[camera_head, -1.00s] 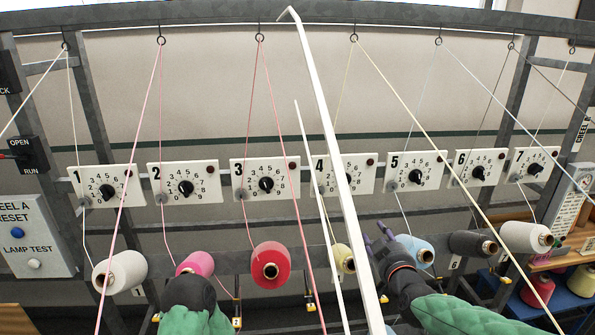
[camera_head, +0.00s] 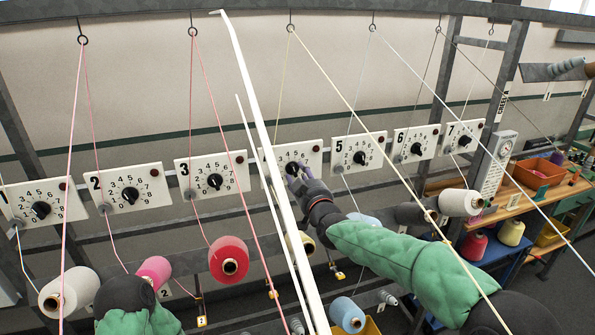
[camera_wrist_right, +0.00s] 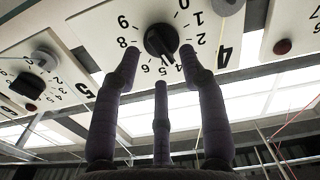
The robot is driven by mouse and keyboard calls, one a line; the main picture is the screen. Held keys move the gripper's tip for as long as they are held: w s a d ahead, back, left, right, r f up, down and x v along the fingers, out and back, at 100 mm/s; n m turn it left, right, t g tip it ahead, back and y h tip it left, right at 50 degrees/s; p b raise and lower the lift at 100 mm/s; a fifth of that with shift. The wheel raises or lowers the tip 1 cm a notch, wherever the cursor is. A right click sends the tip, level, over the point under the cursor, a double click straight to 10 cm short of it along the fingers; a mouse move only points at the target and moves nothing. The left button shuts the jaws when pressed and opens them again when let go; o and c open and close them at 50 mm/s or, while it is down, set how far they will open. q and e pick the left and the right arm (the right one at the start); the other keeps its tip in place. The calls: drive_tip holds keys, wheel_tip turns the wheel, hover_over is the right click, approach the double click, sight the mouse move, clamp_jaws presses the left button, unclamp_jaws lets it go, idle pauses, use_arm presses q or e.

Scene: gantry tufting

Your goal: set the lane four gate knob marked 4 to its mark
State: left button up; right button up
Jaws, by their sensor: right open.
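The lane four plate (camera_head: 312,157) is white with a black dial and a dark red button; white strips in front hide its left part in the head view. Its black knob (camera_head: 292,168) also shows in the wrist view (camera_wrist_right: 161,41), where the plate appears upside down. My right gripper (camera_head: 299,180) is at the lower edge of this plate. In the wrist view its three purple fingers (camera_wrist_right: 160,75) are spread apart, with the tips just short of the knob and nothing held. I cannot tell surely which number the knob points at. My left gripper's fingers are not visible.
Similar plates stand on both sides, including plate 3 (camera_head: 228,172) and plate 5 (camera_head: 373,149). Taut yarns and a long white strip (camera_head: 252,92) cross in front of the row. Yarn cones, such as a red one (camera_head: 229,258), sit below on the frame.

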sight(293, 170)
drive_tip(key=shift+x, duration=1.15)
clamp_jaws()
drive_tip(key=shift+a+n+p, duration=0.1)
drive_tip(key=shift+n+p, duration=0.5)
drive_tip(key=shift+n, duration=2.3)
unclamp_jaws()
drive_tip(key=shift+s, duration=0.15)
